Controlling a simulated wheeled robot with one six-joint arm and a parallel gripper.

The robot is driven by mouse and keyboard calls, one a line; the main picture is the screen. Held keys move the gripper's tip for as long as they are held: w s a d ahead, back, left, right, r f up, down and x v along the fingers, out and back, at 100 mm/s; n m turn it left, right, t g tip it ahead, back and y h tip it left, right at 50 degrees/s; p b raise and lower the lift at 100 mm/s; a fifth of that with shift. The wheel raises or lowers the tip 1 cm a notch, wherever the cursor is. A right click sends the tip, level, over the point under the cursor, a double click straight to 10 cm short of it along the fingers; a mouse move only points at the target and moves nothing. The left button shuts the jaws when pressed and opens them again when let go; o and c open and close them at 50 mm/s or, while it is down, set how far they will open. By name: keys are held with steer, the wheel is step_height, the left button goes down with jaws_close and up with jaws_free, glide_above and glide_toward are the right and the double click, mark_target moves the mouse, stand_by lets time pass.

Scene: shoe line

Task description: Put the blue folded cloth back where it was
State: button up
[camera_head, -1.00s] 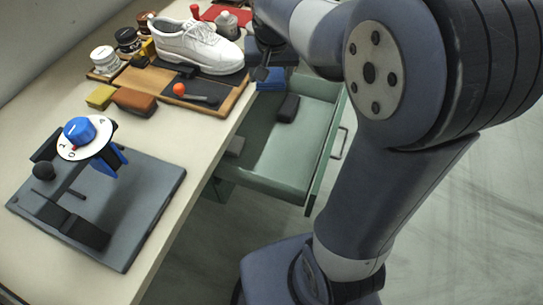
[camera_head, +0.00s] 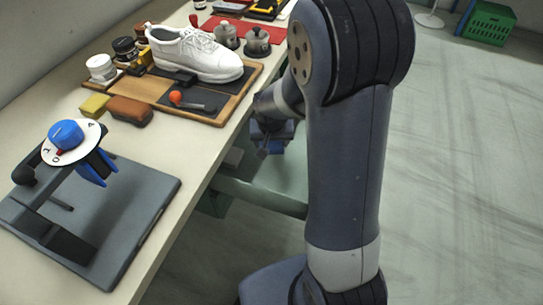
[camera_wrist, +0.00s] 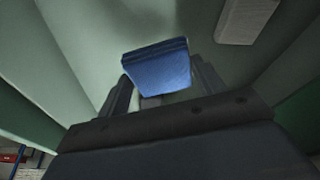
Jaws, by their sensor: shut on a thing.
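The blue folded cloth (camera_wrist: 158,68) is held between the two dark fingers of my gripper (camera_wrist: 163,85) in the wrist view. My gripper (camera_head: 271,143) is shut on it, at the open green drawer (camera_head: 262,194) beside the workbench in the head view. I cannot clearly tell the cloth from the gripper in the head view. The pale green drawer surfaces fill the background of the wrist view, and the cloth appears apart from them. My arm hides much of the drawer in the head view.
A pale block (camera_wrist: 246,18) lies in the drawer in the wrist view. The bench carries a white shoe (camera_head: 195,52) on a wooden tray (camera_head: 148,88), brown and yellow blocks, and a grey stand with a blue knob (camera_head: 66,135).

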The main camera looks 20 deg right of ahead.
mark_target(271, 162)
steer(key=shift+f+b, duration=0.5)
steer(key=shift+f, duration=2.65)
steer(key=shift+f, duration=0.1)
steer(key=shift+f, duration=0.15)
steer(key=o, duration=0.9)
steer(key=shift+r, duration=0.6)
steer(key=p+v, duration=0.2)
steer(key=v, duration=0.9)
steer(key=shift+s+r, duration=0.15)
steer(key=shift+s, duration=0.1)
